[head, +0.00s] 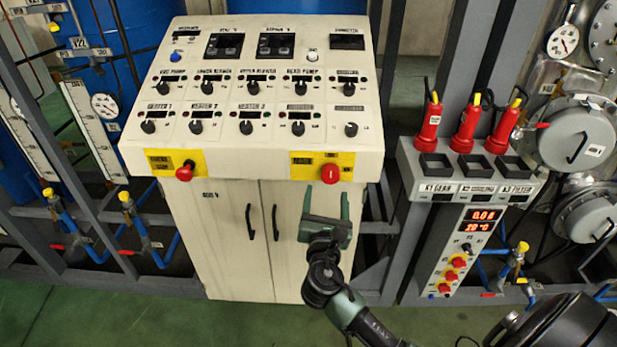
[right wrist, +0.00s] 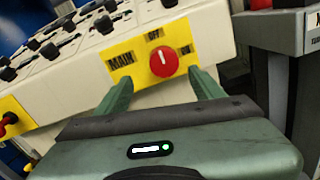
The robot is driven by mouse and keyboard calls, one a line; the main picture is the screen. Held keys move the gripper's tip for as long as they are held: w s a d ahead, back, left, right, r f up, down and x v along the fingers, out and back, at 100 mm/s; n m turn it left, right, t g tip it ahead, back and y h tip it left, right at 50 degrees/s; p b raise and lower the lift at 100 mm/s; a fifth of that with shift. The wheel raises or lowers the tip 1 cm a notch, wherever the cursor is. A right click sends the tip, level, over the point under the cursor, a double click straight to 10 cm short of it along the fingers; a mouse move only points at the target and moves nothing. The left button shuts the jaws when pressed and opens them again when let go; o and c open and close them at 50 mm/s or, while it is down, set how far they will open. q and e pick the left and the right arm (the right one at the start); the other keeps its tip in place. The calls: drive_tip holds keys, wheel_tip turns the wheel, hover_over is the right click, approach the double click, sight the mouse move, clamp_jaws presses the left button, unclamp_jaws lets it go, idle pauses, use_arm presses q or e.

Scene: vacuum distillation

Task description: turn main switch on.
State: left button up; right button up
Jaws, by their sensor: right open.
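The main switch (head: 330,173) is a red round knob on a yellow plate at the front right edge of the white control console (head: 255,150). In the right wrist view the red knob (right wrist: 164,62) sits beside the label MAIN, with OFF above it and another marking to its right. Its white pointer line points up toward OFF. My right gripper (head: 327,204) is open and empty, just below and in front of the knob. In the right wrist view its two fingers (right wrist: 160,85) stand apart, one on each side below the knob, not touching it. My left gripper is out of view.
Another red knob (head: 185,171) on a yellow plate is at the console's front left. Cabinet doors (head: 230,250) with black handles are below. A grey rack (head: 465,175) with several red plugs stands to the right. Blue pipes and valves flank the console.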

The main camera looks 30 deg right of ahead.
sight(330, 180)
drive_tip(key=x, duration=0.3)
drive_tip(key=d+p+x, duration=0.1)
drive_tip(key=shift+s+d, duration=0.1)
drive_tip(key=shift+p+x, duration=0.3)
drive_tip(key=shift+x, duration=0.75)
drive_tip(key=shift+w, duration=0.45)
drive_tip(key=shift+w+d+f, duration=0.1)
drive_tip(key=shift+f, duration=0.05)
drive_tip(key=c, duration=1.4)
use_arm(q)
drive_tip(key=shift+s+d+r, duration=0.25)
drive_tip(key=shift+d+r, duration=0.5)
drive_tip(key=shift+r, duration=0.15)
